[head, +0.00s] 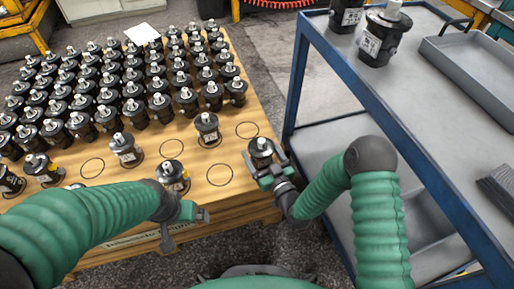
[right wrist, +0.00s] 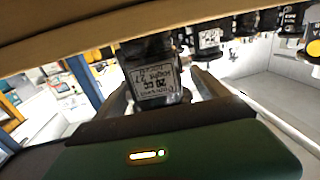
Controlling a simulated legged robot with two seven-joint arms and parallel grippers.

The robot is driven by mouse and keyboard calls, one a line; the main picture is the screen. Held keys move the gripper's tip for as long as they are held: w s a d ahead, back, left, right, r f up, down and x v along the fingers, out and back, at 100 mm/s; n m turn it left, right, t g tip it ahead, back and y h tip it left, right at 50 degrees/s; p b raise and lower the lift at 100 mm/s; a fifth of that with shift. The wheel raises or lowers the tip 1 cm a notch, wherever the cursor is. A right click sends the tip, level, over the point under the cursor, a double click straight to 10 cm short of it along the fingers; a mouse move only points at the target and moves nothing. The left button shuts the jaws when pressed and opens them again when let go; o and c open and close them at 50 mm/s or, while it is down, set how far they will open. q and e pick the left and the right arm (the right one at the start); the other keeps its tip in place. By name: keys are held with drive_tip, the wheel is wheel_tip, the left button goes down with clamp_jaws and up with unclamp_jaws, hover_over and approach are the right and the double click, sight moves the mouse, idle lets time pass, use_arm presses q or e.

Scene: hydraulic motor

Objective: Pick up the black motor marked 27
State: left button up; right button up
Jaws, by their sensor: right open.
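The black motor marked 27 (head: 261,148) stands upright near the front right corner of the wooden pallet top (head: 228,196). In the right wrist view, which is upside down, its white label (right wrist: 152,84) shows 20 cc and 27. My right gripper (head: 268,174) is open at this motor, with one finger on each side of it. Whether the fingers touch it cannot be told. My left gripper (head: 186,222) hangs over the pallet's front edge, away from the motor; its finger gap is unclear.
Many similar black motors (head: 161,108) stand in rows on the pallet, with empty drawn circles near the front. A blue-framed cart (head: 440,135) at the right holds two motors (head: 380,38) and a grey tray (head: 470,62). A floor gap separates cart and pallet.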

drive_tip(key=shift+s+d+r, duration=0.1)
drive_tip(key=shift+d, duration=0.3)
drive_tip(key=shift+c, duration=0.5)
drive_tip(key=shift+d, duration=0.2)
drive_tip(key=shift+c, duration=1.2)
drive_tip(key=shift+a, duration=0.55)
drive_tip(key=c, duration=1)
drive_tip(key=shift+d, duration=0.15)
drive_tip(key=c, duration=0.4)
clamp_jaws()
